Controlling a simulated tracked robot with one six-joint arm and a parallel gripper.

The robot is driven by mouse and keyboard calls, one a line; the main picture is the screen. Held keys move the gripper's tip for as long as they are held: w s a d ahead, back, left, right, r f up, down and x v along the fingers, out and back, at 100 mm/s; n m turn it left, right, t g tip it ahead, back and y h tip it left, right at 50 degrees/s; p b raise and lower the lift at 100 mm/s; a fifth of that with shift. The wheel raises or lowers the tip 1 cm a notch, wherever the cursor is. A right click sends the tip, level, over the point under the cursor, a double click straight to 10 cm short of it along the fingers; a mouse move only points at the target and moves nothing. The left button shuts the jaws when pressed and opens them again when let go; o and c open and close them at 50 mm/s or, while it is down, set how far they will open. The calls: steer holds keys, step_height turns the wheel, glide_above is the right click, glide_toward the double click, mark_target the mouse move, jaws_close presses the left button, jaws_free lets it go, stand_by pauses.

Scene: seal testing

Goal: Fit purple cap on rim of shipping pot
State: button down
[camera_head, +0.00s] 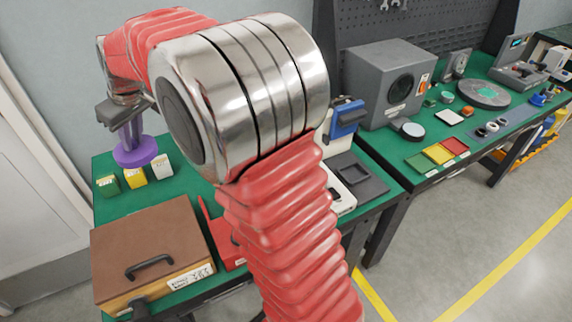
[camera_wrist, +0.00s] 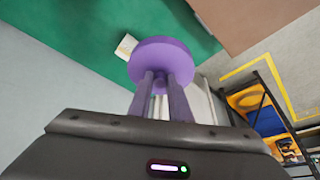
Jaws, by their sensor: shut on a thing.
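The purple cap (camera_head: 135,153) is a flat round disc, held in the air above the back left of the green table in the head view. My gripper (camera_head: 128,125) points down and is shut on it. In the wrist view the purple cap (camera_wrist: 160,60) sits at the tips of the two fingers of my gripper (camera_wrist: 161,85). I cannot pick out the shipping pot in either view; the cap and my arm hide part of the table.
Small green (camera_head: 108,184), yellow (camera_head: 135,177) and white (camera_head: 161,166) labelled containers stand just below the cap in the picture. A brown-lidded box (camera_head: 150,245) with a black handle fills the table's front left. A red tray (camera_head: 222,238) lies beside it. A grey machine (camera_head: 388,85) stands further right.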

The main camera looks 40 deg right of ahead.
steer(key=shift+d, duration=0.2)
steer(key=shift+s+d, duration=0.2)
steer(key=shift+d, duration=0.25)
steer(key=s+d+f, duration=0.2)
steer(key=s+d, duration=1)
steer(key=d, duration=0.3)
steer(key=s+d+f+n, duration=0.1)
steer(key=s+d, duration=0.3)
steer(key=s, duration=0.5)
steer(key=s+d+f+n, duration=0.1)
steer(key=s+d, duration=0.3)
steer(key=s, duration=0.6)
steer(key=shift+f+y, duration=0.35)
steer(key=shift+y, duration=0.05)
steer(key=shift+f, duration=0.1)
steer(key=shift+w+f, duration=0.1)
steer(key=shift+f, duration=0.35)
